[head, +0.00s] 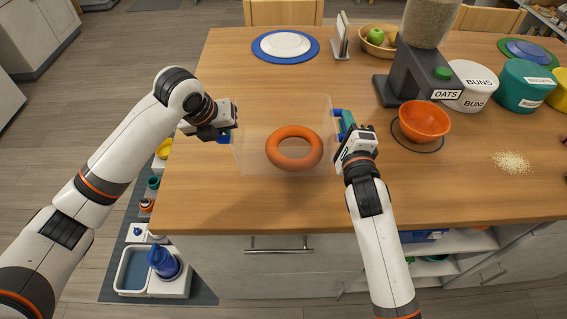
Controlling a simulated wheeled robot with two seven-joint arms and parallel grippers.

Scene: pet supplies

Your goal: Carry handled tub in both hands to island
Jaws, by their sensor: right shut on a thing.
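The handled tub (250,112) is clear and see-through, with a blue handle on each side and an orange ring (294,166) inside. It is upright over the front part of the wooden island top (270,205). I cannot tell whether its base touches the wood. My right gripper (345,128) is shut on the tub's right handle. My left gripper (226,136) is at the left blue handle; its fingers hide most of that handle, and I cannot tell whether they are closed on it.
A blue plate with a white plate (286,45) lies behind the tub. To the right stand an oats dispenser (408,80), an orange bowl (424,122), canisters (471,86) and spilled grains (513,162). The island's front middle is clear. A blue-white fountain (163,262) stands on the floor mat at lower left.

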